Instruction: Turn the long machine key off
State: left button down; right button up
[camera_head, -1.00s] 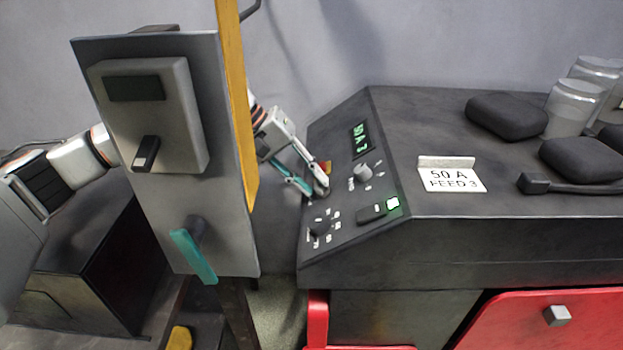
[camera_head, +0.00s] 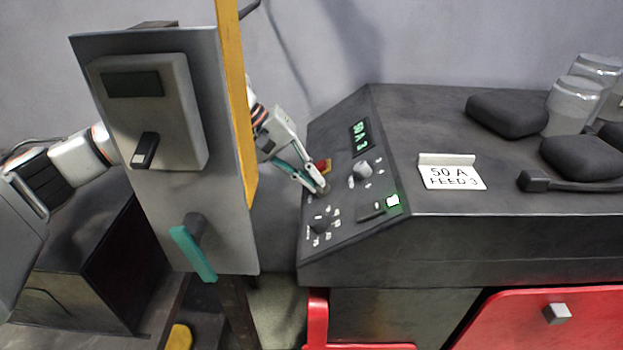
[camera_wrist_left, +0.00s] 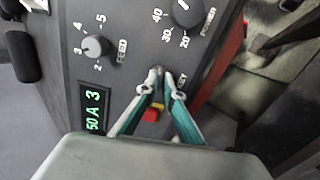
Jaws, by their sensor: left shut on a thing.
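The machine's sloped control panel (camera_head: 340,200) is at the centre of the head view. My left gripper (camera_head: 322,189) reaches behind the upright post to this panel. In the left wrist view its fingertips (camera_wrist_left: 160,76) are closed together beside the partly covered KEY label (camera_wrist_left: 181,86). They are shut on the key, whose shaft is mostly hidden by the fingers. The key's exact angle cannot be told. My right gripper is not in view.
A grey board (camera_head: 160,220) with a teal lever (camera_head: 192,252) and a yellow-edged post (camera_head: 236,100) stand left of the machine. Jars (camera_head: 572,105) stand far right.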

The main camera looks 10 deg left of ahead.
pick_arm(q)
jog(key=n, duration=0.5)
jog(key=shift+b, duration=0.3)
jog(key=n, duration=0.4)
jog(key=shift+w+r+n, duration=0.1)
jog(key=shift+n, duration=0.2)
jog(key=n, duration=0.3)
jog(key=shift+n, duration=0.3)
jog(key=shift+w+n, duration=0.1)
jog(key=shift+n, duration=1.7)
jog(key=c, duration=2.2)
grip_release()
